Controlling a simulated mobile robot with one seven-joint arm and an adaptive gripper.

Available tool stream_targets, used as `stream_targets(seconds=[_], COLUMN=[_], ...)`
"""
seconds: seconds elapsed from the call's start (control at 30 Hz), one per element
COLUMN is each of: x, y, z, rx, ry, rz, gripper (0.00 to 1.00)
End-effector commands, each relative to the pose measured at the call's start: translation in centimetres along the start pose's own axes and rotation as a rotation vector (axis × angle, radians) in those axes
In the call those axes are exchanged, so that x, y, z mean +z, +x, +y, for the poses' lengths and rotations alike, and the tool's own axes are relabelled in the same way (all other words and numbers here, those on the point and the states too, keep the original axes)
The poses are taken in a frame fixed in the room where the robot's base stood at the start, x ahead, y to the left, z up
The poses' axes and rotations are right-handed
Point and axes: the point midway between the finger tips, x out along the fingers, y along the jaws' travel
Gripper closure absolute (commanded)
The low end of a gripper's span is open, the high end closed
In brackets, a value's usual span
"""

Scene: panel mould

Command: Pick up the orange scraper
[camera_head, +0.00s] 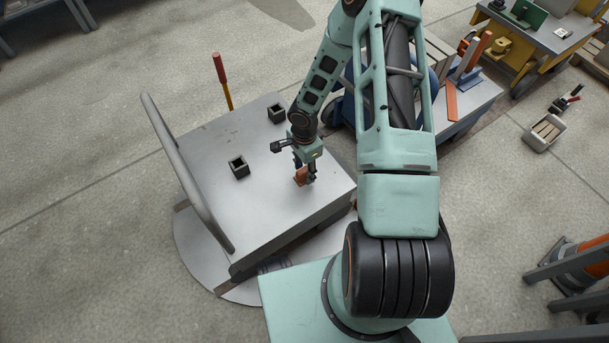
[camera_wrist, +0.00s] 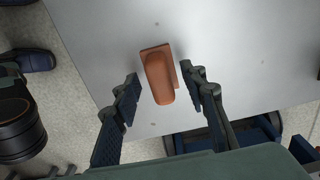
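The orange scraper (camera_wrist: 159,75) lies on the metal panel top (camera_wrist: 260,60). In the wrist view it is a short block with a rounded grip, and it sits between and a little ahead of my two fingers. My gripper (camera_wrist: 162,88) is open, with a visible gap on either side of the scraper. In the head view my gripper (camera_head: 307,172) is low over the right part of the panel, and the scraper (camera_head: 300,176) shows just beside the fingers, partly hidden by them.
Two dark square sockets (camera_head: 238,166) (camera_head: 277,113) stand on the panel. A grey rail (camera_head: 185,170) runs along its left side. A red-handled tool (camera_head: 221,75) stands at its far edge. A cart with orange pieces (camera_head: 470,95) is behind my arm. The panel's left half is mostly clear.

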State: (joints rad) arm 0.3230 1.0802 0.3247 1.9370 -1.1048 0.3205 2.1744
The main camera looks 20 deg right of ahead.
Motion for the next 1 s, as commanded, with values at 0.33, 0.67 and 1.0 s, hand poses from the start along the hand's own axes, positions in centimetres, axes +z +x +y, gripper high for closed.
stream_targets(seconds=[0.33, 0.67, 1.0], x=[-0.03, -0.03, -0.04], y=[0.15, 0.14, -0.26], z=[-0.06, -0.06, -0.09], rx=[-0.001, -0.001, -0.002], ry=[0.0, 0.0, 0.0], rz=[0.0, 0.0, 0.001], gripper=[0.71, 1.0, 1.0])
